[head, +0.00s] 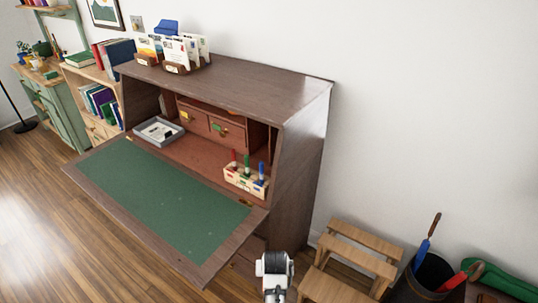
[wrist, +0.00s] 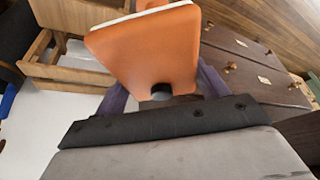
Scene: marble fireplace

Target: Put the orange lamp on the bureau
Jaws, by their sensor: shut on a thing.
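The orange lamp (wrist: 145,50) shows in the wrist view as a flat orange body with a pale edge, between the purple fingers of my gripper (wrist: 163,88). My gripper is shut on it. The lamp's far end is cut off by the picture's top. The lamp is not seen in the head view, where only part of my arm shows at the bottom. The brown bureau (head: 240,84) stands against the wall with its green-lined flap (head: 165,195) folded down. A dark wooden front with knobs (wrist: 255,72), apparently the bureau's, lies right of the lamp in the wrist view.
Card holders (head: 172,66) stand on the bureau top's left; its right is bare. A grey tray (head: 158,130) and a marker box (head: 245,179) are inside the bureau. The flap's green surface is clear. A wooden step stool (head: 345,262) and dark bin (head: 430,278) stand right.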

